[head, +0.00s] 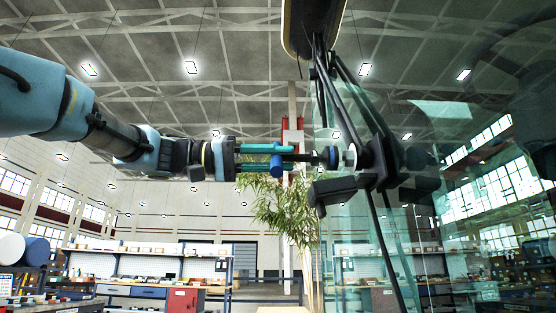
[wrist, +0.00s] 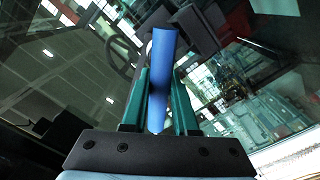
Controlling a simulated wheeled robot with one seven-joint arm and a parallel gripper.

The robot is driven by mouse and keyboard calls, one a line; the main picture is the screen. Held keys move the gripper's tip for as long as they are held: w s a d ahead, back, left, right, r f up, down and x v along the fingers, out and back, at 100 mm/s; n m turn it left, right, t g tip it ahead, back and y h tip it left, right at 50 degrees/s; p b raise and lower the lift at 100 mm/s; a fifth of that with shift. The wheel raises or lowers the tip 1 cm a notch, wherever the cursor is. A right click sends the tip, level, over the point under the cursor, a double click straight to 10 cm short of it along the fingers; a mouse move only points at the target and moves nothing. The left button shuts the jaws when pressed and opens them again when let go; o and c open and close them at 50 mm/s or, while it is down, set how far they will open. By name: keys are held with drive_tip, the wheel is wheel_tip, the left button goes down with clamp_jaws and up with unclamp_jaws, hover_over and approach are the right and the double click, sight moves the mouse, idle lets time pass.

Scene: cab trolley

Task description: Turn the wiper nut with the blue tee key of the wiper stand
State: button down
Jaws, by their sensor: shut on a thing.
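My gripper (head: 286,158) reaches in from the left with its teal fingers level. It is shut on the blue tee key (head: 277,165), whose blue crossbar sits between the fingers. In the wrist view the blue bar of the key (wrist: 162,75) lies between the two teal fingers. The key's thin dark shaft points right, towards a dark blue round piece (head: 333,157) and a pale disc (head: 350,157) at the wiper pivot. I cannot tell which of these is the wiper nut, or whether the key is fully seated. The black wiper linkage (head: 380,165) stands just right of them.
A glass windscreen (head: 450,200) fills the right side, close behind the wiper arms. A leafy plant (head: 285,210) shows below the key. Workbenches with shelves (head: 150,268) stand far back. The air below my arm looks free.

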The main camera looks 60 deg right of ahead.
drive_tip(key=shift+x, duration=1.4)
drive_tip(key=n+p, duration=0.1)
drive_tip(key=n, duration=0.2)
drive_tip(key=shift+r+p, duration=0.35)
drive_tip(key=shift+f+n+p, duration=0.25)
drive_tip(key=shift+n+p, duration=0.05)
drive_tip(key=shift+n, duration=0.8)
